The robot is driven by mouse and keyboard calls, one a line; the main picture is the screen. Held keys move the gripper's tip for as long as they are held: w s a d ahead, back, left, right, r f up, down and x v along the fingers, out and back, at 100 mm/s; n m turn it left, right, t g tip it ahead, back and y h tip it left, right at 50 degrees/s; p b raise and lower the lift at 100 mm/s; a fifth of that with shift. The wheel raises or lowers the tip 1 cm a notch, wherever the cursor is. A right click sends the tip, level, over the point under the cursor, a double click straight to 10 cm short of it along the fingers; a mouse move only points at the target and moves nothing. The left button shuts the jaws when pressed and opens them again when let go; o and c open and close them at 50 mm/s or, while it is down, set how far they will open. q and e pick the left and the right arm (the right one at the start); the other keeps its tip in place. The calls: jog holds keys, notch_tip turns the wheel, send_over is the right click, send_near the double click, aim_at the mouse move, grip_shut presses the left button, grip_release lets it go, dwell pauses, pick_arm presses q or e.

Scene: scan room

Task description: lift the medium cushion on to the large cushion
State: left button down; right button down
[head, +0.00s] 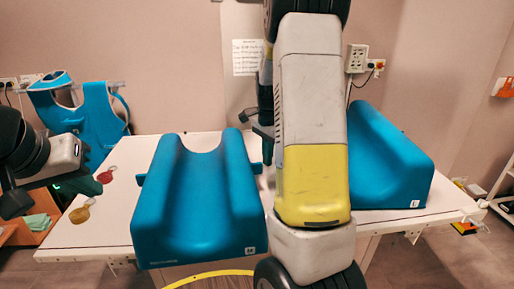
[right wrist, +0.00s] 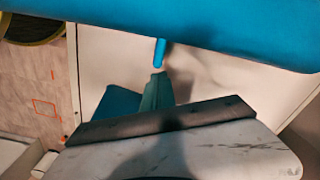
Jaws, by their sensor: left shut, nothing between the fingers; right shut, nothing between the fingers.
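Two blue cushions with moulded troughs rest apart on a white table. The left one, with side tabs, appears to be the medium cushion (head: 195,205); the right one appears to be the large cushion (head: 385,160), partly hidden by my right arm. Their labels are too small to read surely. My left gripper (head: 98,186) is shut and empty, left of the medium cushion. My right gripper is mostly hidden behind its arm in the head view. In the right wrist view its teal fingertips (right wrist: 157,78) are shut and empty, just short of a blue tab (right wrist: 160,52) on a cushion (right wrist: 200,25).
A blue vest-like item (head: 95,115) hangs behind at the left.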

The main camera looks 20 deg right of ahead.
jog(key=shift+a, duration=0.25)
jog(key=a, duration=0.2)
jog(key=s+a, duration=0.1)
jog(key=a, duration=0.1)
jog(key=shift+s, duration=0.1)
dwell(0.3)
